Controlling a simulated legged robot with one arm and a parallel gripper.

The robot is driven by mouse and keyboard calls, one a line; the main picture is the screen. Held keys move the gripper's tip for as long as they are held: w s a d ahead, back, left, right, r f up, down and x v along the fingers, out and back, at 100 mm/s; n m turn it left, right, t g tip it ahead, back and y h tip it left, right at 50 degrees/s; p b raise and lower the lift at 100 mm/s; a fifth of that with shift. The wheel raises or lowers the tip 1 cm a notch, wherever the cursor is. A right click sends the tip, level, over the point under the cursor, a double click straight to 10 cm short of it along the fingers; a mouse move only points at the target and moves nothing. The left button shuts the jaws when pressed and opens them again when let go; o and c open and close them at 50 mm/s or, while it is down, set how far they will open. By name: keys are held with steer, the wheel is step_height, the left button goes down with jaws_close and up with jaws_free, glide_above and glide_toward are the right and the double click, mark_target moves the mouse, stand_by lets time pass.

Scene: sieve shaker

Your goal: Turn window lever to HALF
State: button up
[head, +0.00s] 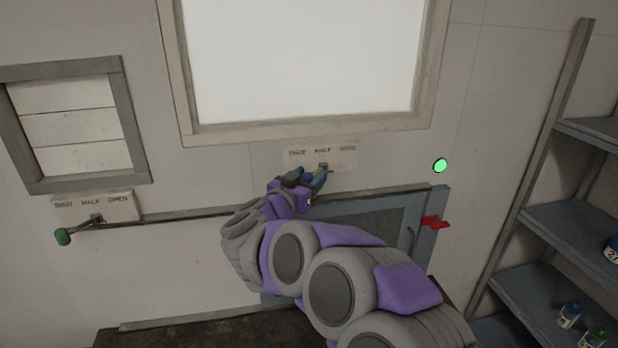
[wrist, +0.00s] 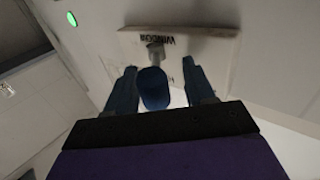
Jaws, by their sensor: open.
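The window lever (head: 322,167) is mounted on a pale plate (head: 345,155) marked SHUT, HALF and OPEN, below the bright window. In the head view my gripper (head: 312,179) is at the lever and hides most of its arm. In the wrist view the lever's blue knob (wrist: 153,90) sits between the two blue fingers of my gripper (wrist: 160,72). The fingers are open, one on each side of the knob, with a visible gap at the right finger. The plate (wrist: 205,48) behind it reads WINDOW. Which mark the lever points to cannot be told.
A second lever with a green knob (head: 62,236) stands at the left under a slatted vent (head: 75,125). A grey cabinet (head: 438,215) with a red handle (head: 434,222) is below right. A green light (head: 440,165) glows on the wall. Shelves (head: 575,225) stand at the right.

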steer(key=shift+w+d, duration=0.4)
steer(key=shift+r, duration=0.1)
jaws_close()
stand_by(0.3)
